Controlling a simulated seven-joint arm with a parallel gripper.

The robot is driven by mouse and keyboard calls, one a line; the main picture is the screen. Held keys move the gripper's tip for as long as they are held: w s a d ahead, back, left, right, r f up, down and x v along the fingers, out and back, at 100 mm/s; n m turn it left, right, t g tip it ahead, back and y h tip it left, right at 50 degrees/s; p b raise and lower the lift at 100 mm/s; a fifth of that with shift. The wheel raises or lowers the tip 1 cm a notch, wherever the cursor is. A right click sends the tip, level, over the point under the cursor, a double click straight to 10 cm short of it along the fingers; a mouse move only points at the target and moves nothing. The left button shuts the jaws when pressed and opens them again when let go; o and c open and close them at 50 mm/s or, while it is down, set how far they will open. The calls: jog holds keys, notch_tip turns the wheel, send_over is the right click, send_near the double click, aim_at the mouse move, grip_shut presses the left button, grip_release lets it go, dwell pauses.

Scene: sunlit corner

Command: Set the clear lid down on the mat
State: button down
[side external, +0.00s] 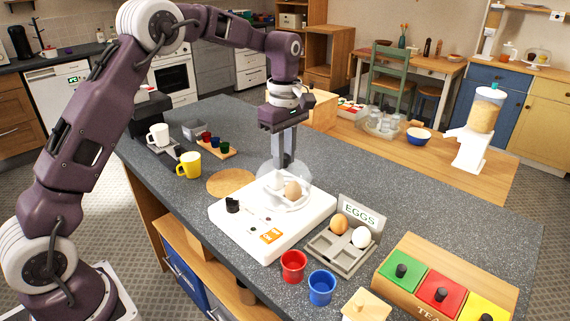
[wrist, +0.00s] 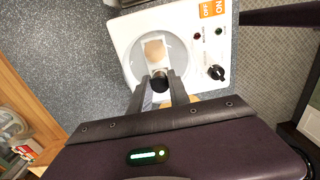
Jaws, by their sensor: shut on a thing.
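The clear lid (side external: 302,174) is a see-through dome over the white egg cooker (side external: 232,222). I cannot tell whether it rests on the cooker or is slightly above it. A brown egg (side external: 292,190) and a white egg (side external: 273,181) show under it. My gripper (side external: 284,163) points down from above, its fingers closed on the lid's dark knob (wrist: 159,82). In the wrist view the lid (wrist: 138,62) is a pale disc over the cooker (wrist: 193,14). The round tan mat (side external: 231,183) lies bare on the counter, left of and behind the cooker.
A yellow mug (side external: 189,165) stands left of the mat. A grey tray (side external: 324,244) with two eggs and an EGGS sign is right of the cooker. A red cup (side external: 293,266) and a blue cup (side external: 321,287) stand in front. The counter behind the cooker is clear.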

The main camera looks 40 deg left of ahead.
notch_tip(320, 180, up, 13)
jog(key=s+a+n, duration=0.3)
jog(key=a+n, duration=0.3)
jog(key=a, duration=1.3)
notch_tip(320, 180, down, 17)
jog(key=shift+d, duration=0.2)
jog(key=shift+w+f, duration=0.1)
jog(key=shift+f, duration=0.3)
dwell(1.0)
jog(key=c, duration=0.7)
grip_release()
jog(key=shift+o, duration=0.2)
notch_tip(320, 180, up, 8)
